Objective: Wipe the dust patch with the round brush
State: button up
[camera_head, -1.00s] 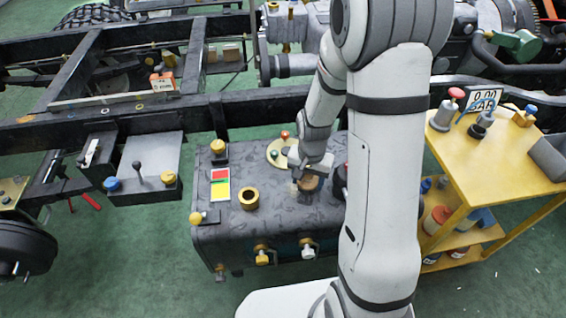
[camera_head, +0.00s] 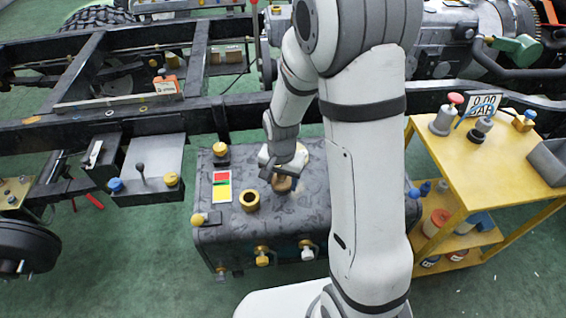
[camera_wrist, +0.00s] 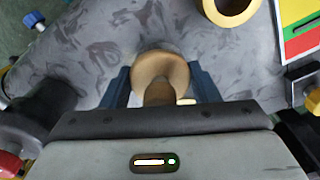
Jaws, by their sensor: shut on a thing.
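My gripper (camera_wrist: 160,88) is shut on the round brush (camera_wrist: 160,68), a tan wooden round piece with a brown handle, held between two dark blue fingers. In the head view the brush (camera_head: 284,183) shows below my gripper (camera_head: 283,172), over the top of the grey tank (camera_head: 310,200). It is low over the tank top; I cannot tell whether it touches. The tank top has mottled dark and pale swirls all over, so I cannot pick out a separate dust patch. The brush's underside is hidden.
A brass ring (camera_head: 249,200) and a red, yellow and green label (camera_head: 221,187) are left of the brush on the tank. A yellow-capped fitting (camera_head: 220,153) stands at the back left. A yellow cart (camera_head: 480,165) stands at the right.

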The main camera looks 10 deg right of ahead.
jog(key=shift+r+p, duration=1.9)
jog(key=shift+r, duration=0.8)
